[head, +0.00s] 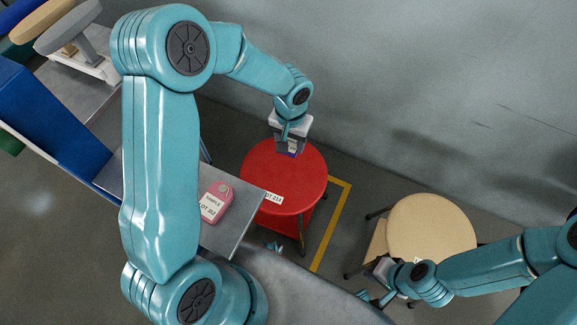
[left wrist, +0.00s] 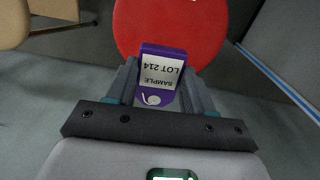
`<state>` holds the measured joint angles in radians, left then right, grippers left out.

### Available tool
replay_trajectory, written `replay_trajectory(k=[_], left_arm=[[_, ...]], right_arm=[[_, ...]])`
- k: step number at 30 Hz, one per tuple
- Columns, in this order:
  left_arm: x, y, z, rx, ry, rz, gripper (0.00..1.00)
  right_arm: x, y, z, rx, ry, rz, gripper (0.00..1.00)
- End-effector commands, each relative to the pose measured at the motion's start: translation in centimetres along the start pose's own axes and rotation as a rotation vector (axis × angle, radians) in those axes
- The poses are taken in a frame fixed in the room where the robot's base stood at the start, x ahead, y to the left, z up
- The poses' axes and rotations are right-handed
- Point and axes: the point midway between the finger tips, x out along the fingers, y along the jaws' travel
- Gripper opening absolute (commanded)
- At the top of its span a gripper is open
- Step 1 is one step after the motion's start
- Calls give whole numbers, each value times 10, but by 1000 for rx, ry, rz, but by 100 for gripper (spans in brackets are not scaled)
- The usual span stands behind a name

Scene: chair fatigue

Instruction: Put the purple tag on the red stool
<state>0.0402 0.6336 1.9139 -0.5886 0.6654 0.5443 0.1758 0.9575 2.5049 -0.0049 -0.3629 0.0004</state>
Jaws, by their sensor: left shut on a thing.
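The red stool (head: 262,172) has a round seat with a white label reading "LOT 214", and stands on the floor beyond the grey table. My left gripper (head: 290,148) is over the far right part of its seat. It is shut on the purple tag (head: 288,154), which is mostly hidden in the head view. In the left wrist view the purple tag (left wrist: 162,75) has a white label reading "SAMPLE LOT 214", and the red seat (left wrist: 185,25) is behind it. I cannot tell whether the tag touches the seat. My right gripper (head: 376,298) is beside the beige stool; its jaws are unclear.
A pink tag (head: 216,201) lies on the grey table (head: 235,228). The beige stool (head: 432,225) stands to the right. Yellow tape (head: 333,222) marks the floor between the stools. A blue panel (head: 45,110) and a grey wall (head: 420,70) bound the area.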

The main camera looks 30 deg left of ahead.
Motion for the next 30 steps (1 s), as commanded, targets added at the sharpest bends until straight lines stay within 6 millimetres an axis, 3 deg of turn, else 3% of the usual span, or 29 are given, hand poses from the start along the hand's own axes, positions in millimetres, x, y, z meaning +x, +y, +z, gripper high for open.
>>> replay_trajectory(k=[5,15,25,30], left_arm=[[38,-1,1,-3,-7,0,23],[134,2,-1,-3,-4,0,23],[170,2,-2,-2,-2,1,23],[198,2,-2,-3,-3,0,23]], right_arm=[[9,3,0,0,0,0,0],[26,10,-1,0,0,0,0],[32,12,-1,0,0,0,0],[38,14,-1,0,0,0,0]])
